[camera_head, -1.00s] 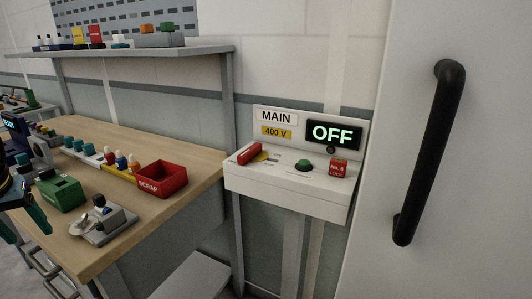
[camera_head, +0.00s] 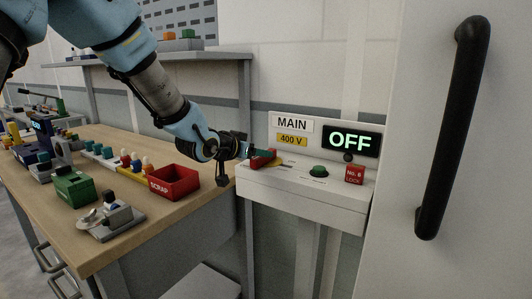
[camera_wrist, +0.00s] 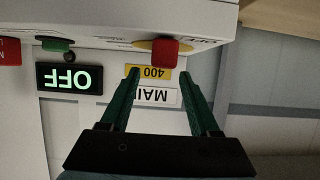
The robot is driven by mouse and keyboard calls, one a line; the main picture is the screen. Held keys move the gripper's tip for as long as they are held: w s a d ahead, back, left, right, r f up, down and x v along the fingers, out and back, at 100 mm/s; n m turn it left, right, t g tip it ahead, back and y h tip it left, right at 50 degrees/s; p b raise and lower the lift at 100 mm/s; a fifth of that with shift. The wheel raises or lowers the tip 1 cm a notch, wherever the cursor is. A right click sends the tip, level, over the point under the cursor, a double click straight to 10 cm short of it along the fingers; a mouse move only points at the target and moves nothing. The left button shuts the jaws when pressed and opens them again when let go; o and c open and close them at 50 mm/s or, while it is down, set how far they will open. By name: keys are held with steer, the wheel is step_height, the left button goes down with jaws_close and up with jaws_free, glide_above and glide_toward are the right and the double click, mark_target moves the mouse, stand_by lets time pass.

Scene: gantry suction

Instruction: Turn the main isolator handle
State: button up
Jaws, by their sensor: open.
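The red main isolator handle (camera_head: 262,158) sits on a yellow plate at the left of the white isolator box's sloped top. My gripper (camera_head: 248,151) is at the handle's left end, close to it; contact is unclear in the head view. In the wrist view, which is upside down, my gripper (camera_wrist: 160,79) has its two green fingers apart with nothing between them. The red handle (camera_wrist: 165,52) shows just beyond the fingertips, between their lines. The display (camera_head: 350,141) reads OFF.
A green button (camera_head: 319,171) and a red lock block (camera_head: 354,175) sit right of the handle. The MAIN and 400 V labels are behind. A wooden bench (camera_head: 150,222) with a red scrap bin (camera_head: 173,182) is to the left; a black door handle (camera_head: 452,130) is to the right.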

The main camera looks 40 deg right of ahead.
steer(key=shift+p+x, duration=0.55)
steer(key=shift+x, duration=2.1)
steer(key=shift+a, duration=0.1)
steer(key=shift+c, duration=0.3)
jaws_close()
